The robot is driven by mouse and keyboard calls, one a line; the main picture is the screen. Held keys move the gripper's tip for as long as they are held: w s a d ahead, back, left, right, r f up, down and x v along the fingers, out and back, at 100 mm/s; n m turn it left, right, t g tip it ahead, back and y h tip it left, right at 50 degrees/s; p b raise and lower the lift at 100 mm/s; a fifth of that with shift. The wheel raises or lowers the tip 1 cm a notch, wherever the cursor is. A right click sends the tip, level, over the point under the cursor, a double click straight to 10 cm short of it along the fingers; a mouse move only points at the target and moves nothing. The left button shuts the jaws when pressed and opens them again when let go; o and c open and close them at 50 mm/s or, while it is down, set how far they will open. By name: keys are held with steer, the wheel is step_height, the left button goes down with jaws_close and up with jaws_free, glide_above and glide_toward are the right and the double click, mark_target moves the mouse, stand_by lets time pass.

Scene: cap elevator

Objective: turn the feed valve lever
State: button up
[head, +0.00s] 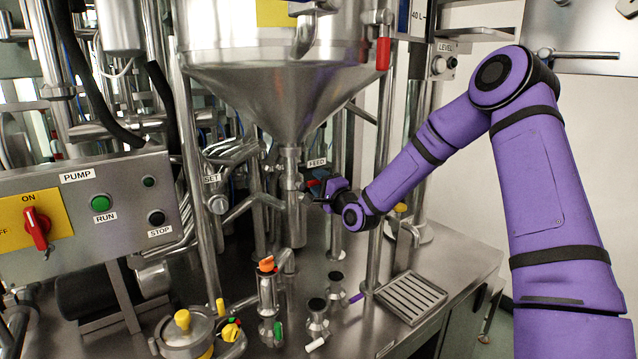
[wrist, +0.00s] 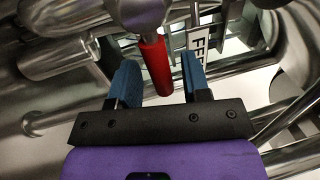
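The feed valve lever has a red grip (wrist: 155,66) on a metal shaft, beside the FEED label (wrist: 198,30) in the wrist view. In the head view the FEED label (head: 317,162) is on the pipework under the hopper, and the lever is mostly hidden by my gripper (head: 318,190). In the wrist view my gripper (wrist: 158,72) is open, with one blue finger on each side of the red grip. Gaps show between the grip and both fingers. Whether the grip lies fully between them in depth is hard to tell.
The steel hopper (head: 275,75) hangs above, with another red handle (head: 383,54) at its right. A vertical post (head: 378,150) stands close to my arm. A pump panel (head: 90,210) is at left. Small fittings (head: 316,315) and a drain grate (head: 411,297) are on the bench below.

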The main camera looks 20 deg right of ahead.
steer(key=v, duration=1)
steer(key=shift+s, duration=0.4)
steer(key=shift+d+f, duration=0.1)
